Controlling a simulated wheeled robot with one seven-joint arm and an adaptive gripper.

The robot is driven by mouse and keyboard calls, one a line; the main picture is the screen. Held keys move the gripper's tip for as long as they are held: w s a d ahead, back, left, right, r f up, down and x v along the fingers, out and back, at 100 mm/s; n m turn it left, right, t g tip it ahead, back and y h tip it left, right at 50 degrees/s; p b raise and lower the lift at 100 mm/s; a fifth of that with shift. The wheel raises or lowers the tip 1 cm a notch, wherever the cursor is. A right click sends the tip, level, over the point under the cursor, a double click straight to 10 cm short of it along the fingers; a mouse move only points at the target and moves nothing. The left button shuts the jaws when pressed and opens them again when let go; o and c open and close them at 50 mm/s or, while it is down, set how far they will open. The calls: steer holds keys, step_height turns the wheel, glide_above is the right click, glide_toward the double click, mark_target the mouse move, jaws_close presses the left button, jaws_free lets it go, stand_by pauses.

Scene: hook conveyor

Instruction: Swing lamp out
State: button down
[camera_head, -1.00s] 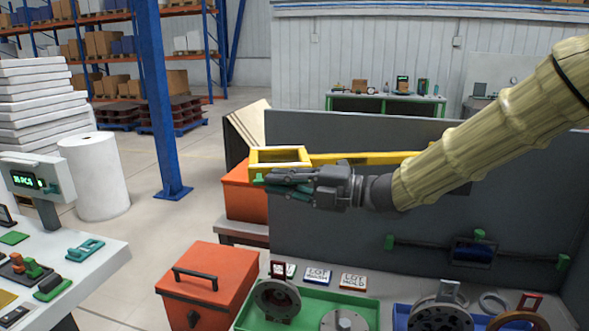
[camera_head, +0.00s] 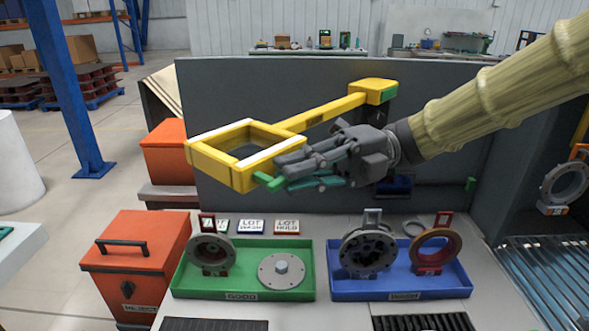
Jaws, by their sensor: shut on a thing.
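The lamp is a yellow square frame (camera_head: 213,167) on a yellow arm (camera_head: 325,116). The arm runs back to a yellow block (camera_head: 372,90) at the top of the grey panel (camera_head: 235,95). The frame hangs in front of the panel, above the bench and its trays. My gripper (camera_head: 288,181) is at the frame's near right corner, with its fingers shut on a small green handle there (camera_head: 268,181). The fingers hide part of the handle and of the frame's corner.
Below stand a green tray (camera_head: 240,289) and a blue tray (camera_head: 400,287), both with round metal parts. An orange bin (camera_head: 136,262) is at left, and a roller conveyor (camera_head: 545,270) at right.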

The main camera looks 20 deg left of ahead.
steer(key=shift+d+f, duration=0.1)
steer(key=shift+d, duration=0.1)
steer(key=c, duration=1.5)
jaws_free()
steer(key=shift+d, duration=0.2)
steer(key=shift+c, duration=0.2)
steer(key=shift+d, duration=0.25)
steer(key=shift+a, duration=0.4)
steer(key=v, duration=1.2)
steer(key=shift+d, duration=0.2)
